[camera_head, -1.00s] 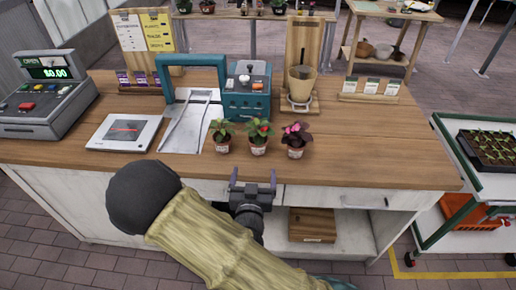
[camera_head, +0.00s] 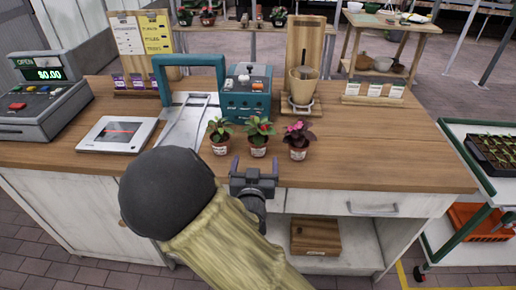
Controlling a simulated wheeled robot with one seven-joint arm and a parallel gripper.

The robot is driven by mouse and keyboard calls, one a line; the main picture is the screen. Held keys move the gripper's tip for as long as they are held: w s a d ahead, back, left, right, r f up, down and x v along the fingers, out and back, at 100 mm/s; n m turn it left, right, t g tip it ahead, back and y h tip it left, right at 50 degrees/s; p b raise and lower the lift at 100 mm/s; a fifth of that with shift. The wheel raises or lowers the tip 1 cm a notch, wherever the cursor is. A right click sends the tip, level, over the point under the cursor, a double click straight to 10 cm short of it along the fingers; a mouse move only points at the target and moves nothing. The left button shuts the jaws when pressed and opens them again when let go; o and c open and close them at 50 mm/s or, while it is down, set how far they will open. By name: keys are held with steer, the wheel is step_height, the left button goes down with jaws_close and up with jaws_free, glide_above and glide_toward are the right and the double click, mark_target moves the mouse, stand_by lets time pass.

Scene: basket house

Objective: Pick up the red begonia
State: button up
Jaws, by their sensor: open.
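Three small potted plants stand in a row near the front edge of the wooden counter (camera_head: 400,158). The middle plant (camera_head: 259,133) has green leaves and red flowers, and looks like the red begonia. The left plant (camera_head: 220,133) has green leaves with a small reddish spot. The right plant (camera_head: 298,137) has dark leaves and pink flowers. Each stands upright in a terracotta pot with a pale label too small to read. My gripper (camera_head: 254,163) is open and empty, its two fingers pointing toward the middle pot, just in front of it in the picture.
Behind the plants are a teal machine (camera_head: 247,93) and a wooden stand with a beige cone (camera_head: 302,82). A flat scale (camera_head: 118,134) and cash register (camera_head: 42,98) are at left. A card holder (camera_head: 374,92) stands behind. The counter's right side is clear.

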mark_target(257, 141)
steer(key=shift+w+d+f, duration=0.1)
steer(key=shift+w, duration=2.2)
steer(key=shift+w, duration=0.1)
steer(key=w+p, duration=0.1)
steer(key=w, duration=0.4)
steer(key=shift+d, duration=0.1)
steer(key=c, duration=1.1)
steer(key=shift+c, duration=0.2)
step_height(257, 141, up, 10)
steer(key=shift+f+p, duration=0.1)
steer(key=shift+p, duration=0.3)
